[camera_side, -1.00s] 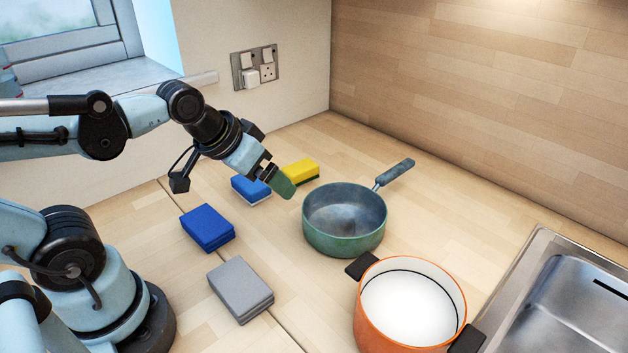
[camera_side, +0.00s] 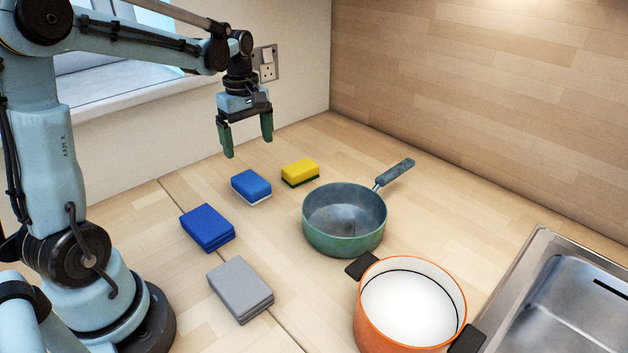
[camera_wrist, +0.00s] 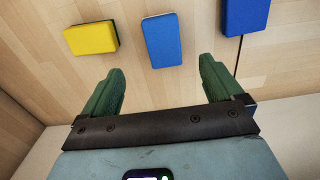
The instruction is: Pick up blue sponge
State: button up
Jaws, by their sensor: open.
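A blue sponge (camera_side: 251,185) with a white underside lies on the wooden worktop in the side view. It also shows in the wrist view (camera_wrist: 162,41), just beyond and between my fingertips. My gripper (camera_side: 249,150) is open and empty, with its green fingers pointing down, above the worktop and apart from the sponge. The two fingers also frame the wrist view (camera_wrist: 160,78). A darker blue block, seemingly a folded cloth (camera_side: 208,228), lies nearer the arm's base and shows at the top right of the wrist view (camera_wrist: 245,14).
A yellow sponge (camera_side: 300,172) lies right of the blue one. A grey block (camera_side: 240,290) lies nearer the front. A green frying pan (camera_side: 343,243), an orange pot (camera_side: 378,327) and a steel sink (camera_side: 540,262) stand to the right. A wall with a socket (camera_side: 268,68) is behind.

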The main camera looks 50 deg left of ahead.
send_over(251, 182)
jog(key=f, duration=0.6)
jog(key=shift+w+f, duration=0.15)
jog(key=shift+w, duration=0.2)
jog(key=shift+s+f, duration=0.15)
jog(key=shift+f, duration=1.3)
jog(key=shift+s+f, duration=0.1)
jog(key=shift+f, duration=1.3)
jog(key=shift+c, duration=0.2)
jog(key=c, duration=1.1)
jog(key=shift+r, duration=0.15)
